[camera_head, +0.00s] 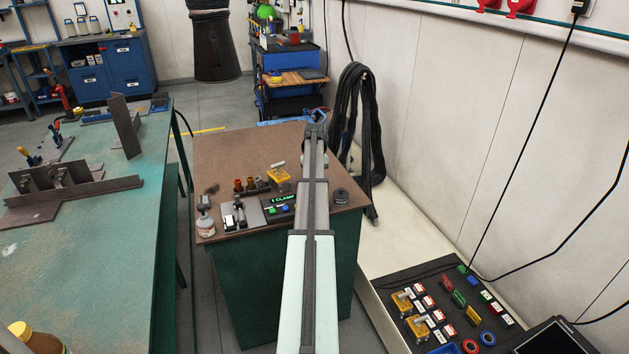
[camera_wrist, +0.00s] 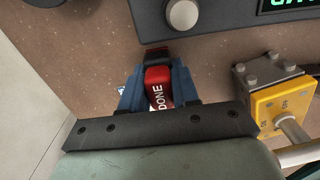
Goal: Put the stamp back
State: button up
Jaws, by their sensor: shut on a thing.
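My gripper (camera_wrist: 158,98) shows in the wrist view, with its blue fingers closed on both sides of a red stamp (camera_wrist: 158,78). White letters on the stamp read DONE. A dark block (camera_wrist: 157,53) lies at the stamp's far end; I cannot tell whether it is part of the stamp or a separate thing. The brown bench top (camera_wrist: 95,60) is below, and the gap to it is unclear. In the head view my gripper (camera_head: 318,117) is at the far right of the brown bench (camera_head: 225,155), mostly behind my arm. The stamp is hidden there.
A grey control box with a knob (camera_wrist: 182,14) and a green-lit display (camera_head: 282,199) sits on the bench. A yellow switch box (camera_wrist: 280,103) is right of my gripper; it also shows in the head view (camera_head: 278,175). A dark round tin (camera_head: 341,197) stands near the right edge.

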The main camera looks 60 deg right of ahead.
jog(key=o, duration=0.9)
jog(key=shift+c, duration=0.2)
jog(key=shift+r, duration=0.1)
notch_tip(320, 180, up, 12)
dwell(0.4)
